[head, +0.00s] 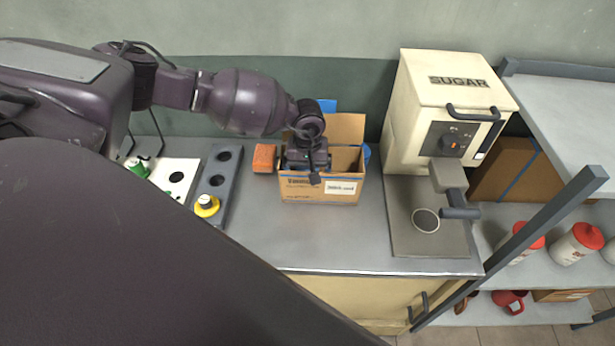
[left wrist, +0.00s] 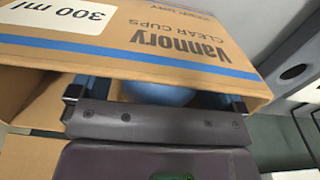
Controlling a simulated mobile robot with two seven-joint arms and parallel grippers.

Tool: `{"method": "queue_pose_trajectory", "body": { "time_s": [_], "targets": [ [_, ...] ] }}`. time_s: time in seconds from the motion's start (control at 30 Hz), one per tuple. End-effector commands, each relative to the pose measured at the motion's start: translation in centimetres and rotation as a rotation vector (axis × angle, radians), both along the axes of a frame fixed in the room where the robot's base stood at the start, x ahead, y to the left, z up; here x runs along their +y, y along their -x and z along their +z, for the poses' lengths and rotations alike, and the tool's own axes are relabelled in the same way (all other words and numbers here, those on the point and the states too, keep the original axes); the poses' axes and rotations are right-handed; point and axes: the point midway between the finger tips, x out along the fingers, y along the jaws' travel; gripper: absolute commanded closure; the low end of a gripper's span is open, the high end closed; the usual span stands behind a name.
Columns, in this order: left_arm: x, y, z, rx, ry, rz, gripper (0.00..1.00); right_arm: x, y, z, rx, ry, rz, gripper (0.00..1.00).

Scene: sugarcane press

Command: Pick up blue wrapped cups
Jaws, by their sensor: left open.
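The cardboard box (head: 305,192) marked clear cups stands open on the counter. My left gripper (head: 308,168) reaches down into it from above. In the left wrist view, the box wall (left wrist: 150,42) crosses the top of the picture. A smooth, rounded blue thing, seemingly the blue wrapped cups (left wrist: 160,93), shows partly below its edge. My left gripper there is open, with a finger on each side of the blue cups; I cannot tell whether they touch. The rest of the cups is hidden by the box and gripper. My right gripper is not in view.
The sugar machine (head: 448,105) stands right of the box, with its metal tray (head: 430,245) in front. An orange block (head: 264,158) lies just left of the box. A grey holed panel (head: 216,180) is farther left. The counter front (head: 300,240) is clear.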

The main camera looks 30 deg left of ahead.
Motion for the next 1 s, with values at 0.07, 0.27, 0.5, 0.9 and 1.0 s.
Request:
{"method": "queue_pose_trajectory", "body": {
  "time_s": [0.07,0.27,0.5,0.9,1.0],
  "targets": [
    [0.0,0.0,-0.2,0.0,0.0,0.0,0.05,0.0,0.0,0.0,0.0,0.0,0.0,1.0],
    [0.0,0.0,-0.2,0.0,0.0,0.0,0.09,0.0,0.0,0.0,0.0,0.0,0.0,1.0],
    [0.0,0.0,-0.1,0.0,0.0,0.0,0.46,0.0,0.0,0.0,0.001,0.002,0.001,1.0],
    [0.0,-0.1,0.2,-0.001,0.0,0.0,0.62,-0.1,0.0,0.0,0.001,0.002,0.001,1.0],
    [0.0,-0.1,1.1,-0.003,0.001,-0.001,0.62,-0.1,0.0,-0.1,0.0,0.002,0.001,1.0]
  ]
}}
